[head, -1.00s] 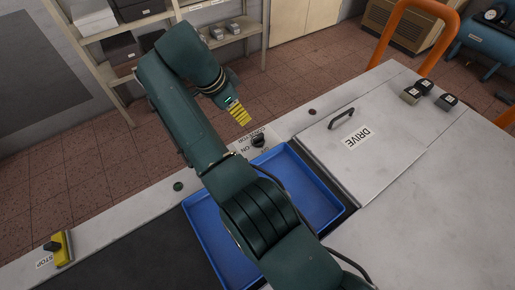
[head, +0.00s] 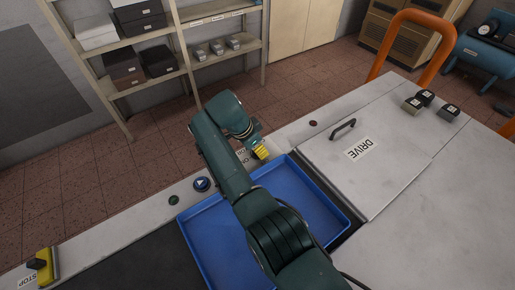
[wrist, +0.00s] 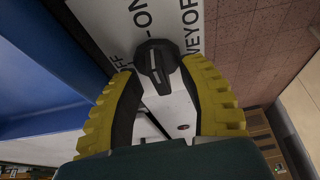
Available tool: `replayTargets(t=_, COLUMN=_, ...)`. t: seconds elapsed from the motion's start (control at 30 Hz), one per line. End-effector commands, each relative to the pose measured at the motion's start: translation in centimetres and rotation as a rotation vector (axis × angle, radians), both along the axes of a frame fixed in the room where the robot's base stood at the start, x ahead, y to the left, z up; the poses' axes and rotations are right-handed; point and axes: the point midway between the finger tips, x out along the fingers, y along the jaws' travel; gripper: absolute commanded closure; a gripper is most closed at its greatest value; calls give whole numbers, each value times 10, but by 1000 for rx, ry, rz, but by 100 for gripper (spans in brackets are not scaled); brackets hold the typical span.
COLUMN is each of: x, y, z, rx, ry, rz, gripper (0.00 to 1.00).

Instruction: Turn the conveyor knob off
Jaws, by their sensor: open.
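The conveyor knob (wrist: 158,62) is black with a pale line on its face. It sits on a white label (wrist: 118,22) where parts of OFF, ON and CONVEYOR can be read. My gripper (wrist: 160,74) is open, with its two yellow ribbed fingers on either side of the knob. The fingers look close to the knob, but I cannot tell if they touch it. In the head view my gripper (head: 262,153) is over the knob's place on the pale ledge and hides the knob. Which setting the knob points to is unclear.
A blue tray (head: 208,250) lies just in front of the ledge. A DRIVE cover with a handle (head: 342,129) is to the right. A blue button (head: 202,184) and a yellow STOP box (head: 46,268) are on the ledge to the left.

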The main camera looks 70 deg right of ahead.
Motion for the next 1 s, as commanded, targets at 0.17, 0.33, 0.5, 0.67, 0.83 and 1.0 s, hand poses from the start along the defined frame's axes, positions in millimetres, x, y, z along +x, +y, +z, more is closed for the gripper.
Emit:
replayTargets(t=0.17, x=0, y=0, z=0, rx=0, ry=0, rz=0, gripper=59)
replayTargets(t=0.33, x=0, y=0, z=0, rx=0, ry=0, rz=0, gripper=84)
replayTargets(t=0.5, x=0, y=0, z=0, rx=0, ry=0, rz=0, gripper=100)
replayTargets(t=0.67, x=0, y=0, z=0, rx=0, ry=1, rz=0, gripper=100)
replayTargets(t=0.83, x=0, y=0, z=0, rx=1, ry=1, rz=4, gripper=100)
replayTargets(t=1.0, x=-1, y=0, z=1, rx=1, ry=2, rz=35, gripper=100)
